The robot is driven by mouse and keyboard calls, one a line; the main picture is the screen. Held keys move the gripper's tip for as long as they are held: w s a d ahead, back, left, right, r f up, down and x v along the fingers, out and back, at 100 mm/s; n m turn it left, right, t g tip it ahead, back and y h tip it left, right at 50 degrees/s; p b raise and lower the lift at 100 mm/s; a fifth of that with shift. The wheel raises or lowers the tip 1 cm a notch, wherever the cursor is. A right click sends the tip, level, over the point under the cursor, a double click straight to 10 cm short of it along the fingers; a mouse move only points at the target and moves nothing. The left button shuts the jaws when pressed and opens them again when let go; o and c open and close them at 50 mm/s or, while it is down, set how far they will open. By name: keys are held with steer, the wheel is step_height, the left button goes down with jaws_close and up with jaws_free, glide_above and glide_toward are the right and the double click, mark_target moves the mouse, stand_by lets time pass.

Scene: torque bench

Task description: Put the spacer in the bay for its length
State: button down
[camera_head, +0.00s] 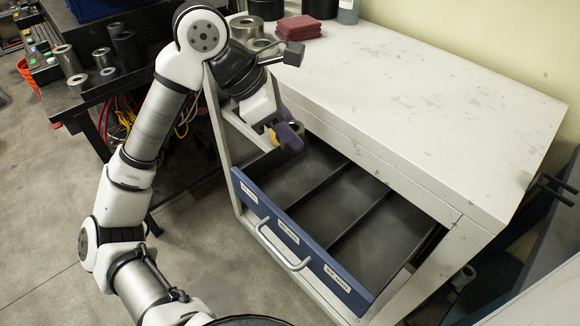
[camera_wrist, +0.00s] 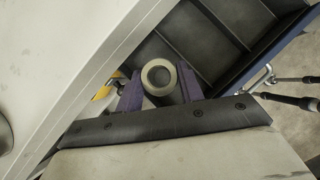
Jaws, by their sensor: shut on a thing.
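The spacer (camera_wrist: 159,76) is a pale metal ring, seen end-on in the wrist view. My gripper (camera_wrist: 159,90) is shut on it, with a purple finger on each side. In the head view my gripper (camera_head: 286,137) is above the left end of the open drawer (camera_head: 262,213), and the spacer is mostly hidden there. The drawer has a blue front, a grey handle and three labels too small to read. Dark dividers split it into bays: a right bay (camera_head: 385,238), a middle bay (camera_head: 338,205) and a left bay (camera_head: 305,165) partly behind my gripper.
A dark bench (camera_head: 85,95) at left holds several cylinders and rings. An orange bucket (camera_head: 28,75) stands by it. Floor in front is free.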

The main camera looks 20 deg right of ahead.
step_height(320, 180, down, 10)
steer(key=shift+f, duration=0.25)
steer(key=shift+f+b, duration=0.2)
steer(key=shift+b, duration=0.15)
steer(key=c, duration=1.2)
jaws_free()
steer(key=shift+r, duration=0.1)
steer(key=shift+r, duration=0.1)
steer(key=shift+r+p, duration=0.2)
steer(key=shift+p, duration=0.3)
steer(key=b+v, duration=0.1)
steer(key=v, duration=1)
steer(key=shift+a+r, duration=0.25)
steer(key=shift+r, duration=0.05)
